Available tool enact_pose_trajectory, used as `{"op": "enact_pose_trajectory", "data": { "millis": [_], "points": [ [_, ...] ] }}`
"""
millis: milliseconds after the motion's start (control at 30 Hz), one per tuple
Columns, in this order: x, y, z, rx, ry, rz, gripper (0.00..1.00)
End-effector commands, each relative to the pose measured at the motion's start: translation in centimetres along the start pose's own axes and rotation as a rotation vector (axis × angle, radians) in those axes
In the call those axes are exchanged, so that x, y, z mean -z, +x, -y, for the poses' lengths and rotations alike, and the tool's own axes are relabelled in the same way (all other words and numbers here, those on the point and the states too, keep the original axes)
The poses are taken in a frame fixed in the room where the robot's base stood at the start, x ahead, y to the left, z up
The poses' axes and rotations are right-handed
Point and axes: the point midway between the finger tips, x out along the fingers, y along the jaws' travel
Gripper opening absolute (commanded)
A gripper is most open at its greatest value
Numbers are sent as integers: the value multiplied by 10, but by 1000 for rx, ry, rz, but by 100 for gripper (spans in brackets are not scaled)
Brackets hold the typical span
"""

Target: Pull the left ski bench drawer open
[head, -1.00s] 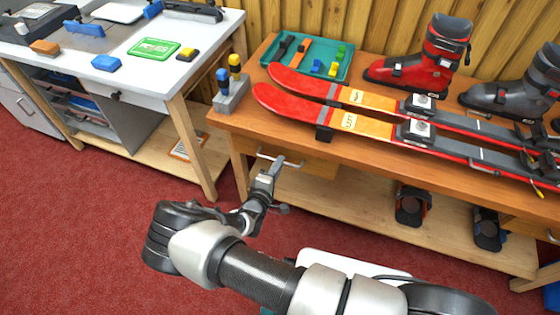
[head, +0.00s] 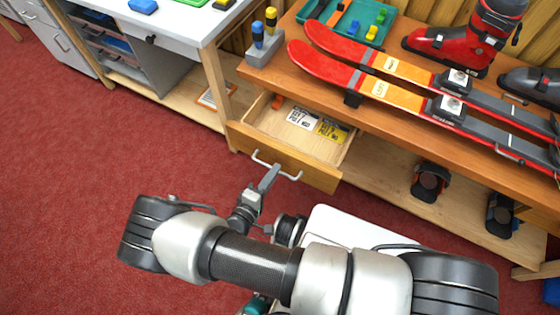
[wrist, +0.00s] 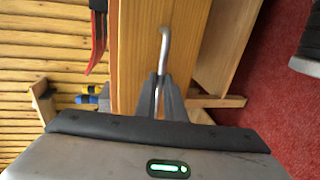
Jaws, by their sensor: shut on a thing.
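The left ski bench drawer (head: 300,157) is pulled well out from under the bench top. Inside it lie a white packet (head: 303,118), a yellow packet (head: 332,130) and a small orange item (head: 278,102). A metal bar handle (head: 290,176) is on its wooden front. My gripper (head: 268,175) is shut on the handle at about its middle. In the wrist view, my gripper's fingers (wrist: 161,98) close around the handle (wrist: 165,45), in front of the drawer front (wrist: 137,60).
A white-topped bench (head: 180,28) stands at the left. Red carpet (head: 60,190) lies free at the left.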

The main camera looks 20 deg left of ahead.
Motion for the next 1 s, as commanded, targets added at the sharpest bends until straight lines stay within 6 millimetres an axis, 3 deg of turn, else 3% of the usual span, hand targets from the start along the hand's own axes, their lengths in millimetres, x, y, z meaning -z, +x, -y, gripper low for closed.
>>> {"op": "enact_pose_trajectory", "data": {
  "millis": [200,567,600,700,1000],
  "points": [
    [-1,-12,2,-1,0,1,0],
    [-1,-12,2,-1,0,1,0],
    [0,-12,2,-1,0,1,14],
    [0,-12,2,-1,0,1,27],
    [0,-12,2,0,1,1,27]
  ]
}}
